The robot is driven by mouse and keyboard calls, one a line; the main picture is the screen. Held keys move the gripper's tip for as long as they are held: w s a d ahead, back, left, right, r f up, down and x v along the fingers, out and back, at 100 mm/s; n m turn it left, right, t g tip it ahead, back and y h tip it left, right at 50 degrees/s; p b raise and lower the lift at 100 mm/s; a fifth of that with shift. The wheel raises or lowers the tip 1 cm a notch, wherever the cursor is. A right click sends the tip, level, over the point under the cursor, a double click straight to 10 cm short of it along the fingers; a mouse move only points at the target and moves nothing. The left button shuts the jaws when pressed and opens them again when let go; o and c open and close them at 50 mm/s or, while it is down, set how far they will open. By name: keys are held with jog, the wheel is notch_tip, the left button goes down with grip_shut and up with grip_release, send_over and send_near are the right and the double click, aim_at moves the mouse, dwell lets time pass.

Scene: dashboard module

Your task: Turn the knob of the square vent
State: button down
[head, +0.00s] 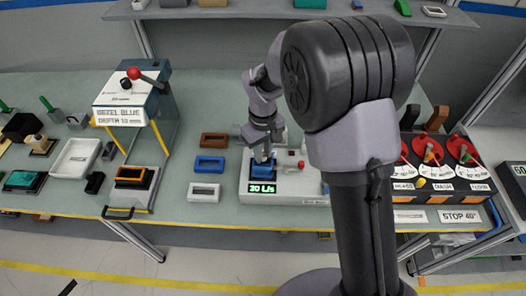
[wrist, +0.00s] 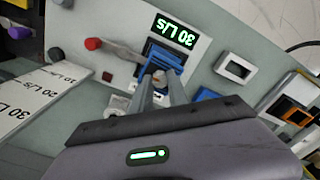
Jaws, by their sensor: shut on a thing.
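The square vent is a blue-slatted insert in a dark frame on a white box; it shows in the head view (head: 262,168) and the wrist view (wrist: 168,58). The box's display (wrist: 174,32) reads 30 L/s in green, upside down in the wrist view. My gripper (head: 262,154) reaches down onto the vent from above. In the wrist view my gripper (wrist: 158,82) has its two fingers closed at the vent's near edge, around a small knob. The knob is mostly hidden between the fingertips, so its angle cannot be told.
On the box, a red knob (wrist: 93,44) sits beside the vent. Red dials (head: 428,150) stand to the right.

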jog(key=shift+m, duration=1.9)
dwell(0.8)
jog(key=c, duration=1.3)
grip_release()
jog(key=shift+o, duration=0.2)
jog(key=shift+r, duration=0.1)
notch_tip(320, 180, up, 17)
jog(key=p, duration=0.4)
jog(key=shift+r, duration=0.15)
